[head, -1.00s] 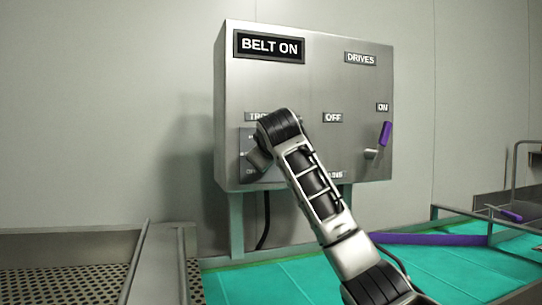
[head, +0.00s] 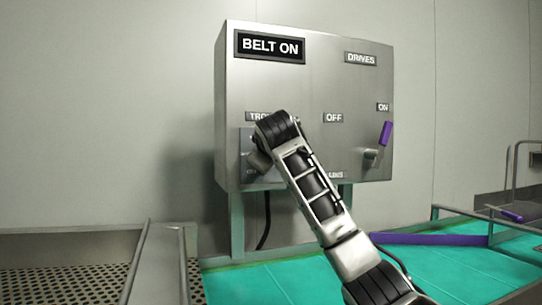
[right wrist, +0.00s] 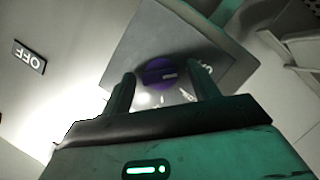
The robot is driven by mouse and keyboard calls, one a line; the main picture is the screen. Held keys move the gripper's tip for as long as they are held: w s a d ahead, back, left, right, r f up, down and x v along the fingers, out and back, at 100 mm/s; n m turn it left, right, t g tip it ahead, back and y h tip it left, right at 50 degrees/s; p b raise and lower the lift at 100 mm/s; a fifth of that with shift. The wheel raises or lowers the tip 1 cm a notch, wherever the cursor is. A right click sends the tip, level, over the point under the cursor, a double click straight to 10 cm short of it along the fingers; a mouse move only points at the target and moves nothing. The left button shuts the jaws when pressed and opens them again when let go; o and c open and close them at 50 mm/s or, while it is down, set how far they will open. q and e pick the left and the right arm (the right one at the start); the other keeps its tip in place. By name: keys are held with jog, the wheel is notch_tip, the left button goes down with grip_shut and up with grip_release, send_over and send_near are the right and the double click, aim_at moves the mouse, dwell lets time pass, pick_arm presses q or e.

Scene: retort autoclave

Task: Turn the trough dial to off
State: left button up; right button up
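The trough dial is a round purple knob (right wrist: 159,73) with a pale mark on its face, set on a square grey plate (right wrist: 150,30) in the right wrist view. In the head view the plate (head: 246,140) shows at the panel's lower left, and my right arm hides the knob. My right gripper (right wrist: 163,88) is in front of the plate with its two fingers apart. The knob shows between the fingertips; I cannot tell whether they touch it. The label above the plate is partly covered. My left gripper is not in view.
The steel control box (head: 310,85) carries a "BELT ON" display (head: 270,46), a "DRIVES" label and a purple-handled lever (head: 385,134) near "ON". Below are a green belt (head: 270,283) and a perforated metal tray (head: 60,270) with raised rails.

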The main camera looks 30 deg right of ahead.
pick_arm(q)
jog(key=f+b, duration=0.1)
jog(key=b, duration=0.1)
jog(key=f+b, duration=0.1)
jog(key=b, duration=0.1)
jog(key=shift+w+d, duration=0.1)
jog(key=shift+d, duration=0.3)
pick_arm(e)
jog(key=v, duration=1.6)
